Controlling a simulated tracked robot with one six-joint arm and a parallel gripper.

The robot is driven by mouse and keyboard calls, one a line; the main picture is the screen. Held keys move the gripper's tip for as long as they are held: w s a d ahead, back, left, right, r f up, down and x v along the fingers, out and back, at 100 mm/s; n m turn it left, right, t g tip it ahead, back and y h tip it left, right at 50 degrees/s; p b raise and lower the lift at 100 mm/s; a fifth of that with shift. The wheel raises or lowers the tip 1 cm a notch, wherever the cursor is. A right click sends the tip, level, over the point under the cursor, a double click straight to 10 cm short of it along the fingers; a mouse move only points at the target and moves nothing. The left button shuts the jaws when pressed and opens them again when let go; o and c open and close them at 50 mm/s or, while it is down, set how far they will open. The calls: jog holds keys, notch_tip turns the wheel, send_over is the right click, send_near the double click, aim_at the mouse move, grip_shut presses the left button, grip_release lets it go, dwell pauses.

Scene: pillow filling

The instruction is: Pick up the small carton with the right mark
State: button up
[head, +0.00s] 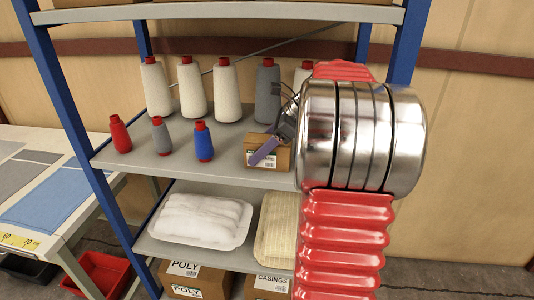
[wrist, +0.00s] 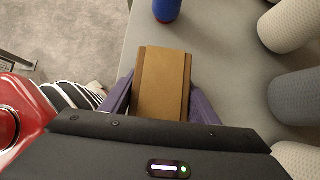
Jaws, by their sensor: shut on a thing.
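A small brown carton (head: 282,158) is at the front edge of the middle shelf (head: 215,171), at the right end of what I see of it. A white label shows on its front, but its print is too small to read. My gripper (head: 272,150) is shut on the carton, with a purple finger across its front face. In the wrist view the carton (wrist: 162,72) sits between the two purple fingers of my gripper (wrist: 161,95), its plain brown top facing the camera. I cannot tell whether the carton touches the shelf. My arm hides part of the right side.
Small red, grey and blue (head: 203,143) spools stand left of the carton. Tall white and grey (head: 267,95) cones stand behind. Below are white filling (head: 200,217) in a tray and labelled boxes (head: 195,281). A blue post (head: 75,120) bounds the left.

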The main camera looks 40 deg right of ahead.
aim_at(259, 139)
jog(key=c, duration=0.5)
jog(key=shift+r, duration=0.1)
jog(key=shift+r, duration=1.6)
jog(key=shift+s+a+r, duration=0.1)
jog(key=shift+s+a, duration=0.05)
jog(key=s+a, duration=0.3)
jog(key=a, duration=0.1)
jog(key=s+a, duration=0.4)
jog(key=a, duration=0.1)
jog(key=s+a, duration=0.3)
jog(key=a, duration=0.2)
jog(key=shift+s, duration=0.4)
